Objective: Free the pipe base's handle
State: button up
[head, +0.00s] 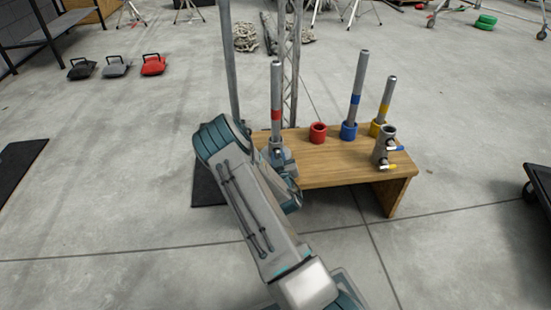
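A grey cylindrical fitting (383,148) stands at the right front of the wooden bench, with an open top. Two small handles stick out on its right side, an upper one (395,147) with a blue tip and a lower one (388,166) with a yellow tip. It looks like the pipe base. My gripper (281,155) is at the bench's left end, well left of the fitting. A red-banded grey pipe (276,90) stands upright there, its lower part meeting my gripper. My wrist hides the fingers, so I cannot tell whether they hold the pipe.
On the wooden bench (335,168) are an empty red cup (318,133), a blue cup (349,131) with a blue-banded pipe (358,85), and a yellow cup (376,127) with a yellow-banded pipe (386,98). A truss (292,65) stands behind. The floor in front is clear.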

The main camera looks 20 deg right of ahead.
jog(key=o, duration=0.4)
jog(key=shift+w+r, duration=0.15)
jog(key=shift+w, duration=0.05)
jog(key=shift+o, duration=0.4)
jog(key=shift+m, duration=0.4)
jog(key=shift+w+a+f+m, duration=0.15)
jog(key=shift+f+m, duration=0.05)
jog(key=shift+m, duration=0.2)
jog(key=m, duration=0.3)
jog(key=p+v, duration=0.5)
jog(key=v, duration=0.9)
jog(key=shift+w+a+r+m+g+y, duration=0.5)
jog(key=shift+w+a+r+m+g, duration=0.9)
jog(key=shift+r+g, duration=1.8)
jog(key=s+a+r+n+g+y, duration=0.3)
jog(key=s+a+r+g, duration=0.3)
jog(key=s+a+r, duration=0.3)
jog(key=shift+s+r+n+y, duration=0.4)
jog(key=shift+s+r+n, duration=0.2)
jog(key=shift+s+r, duration=0.3)
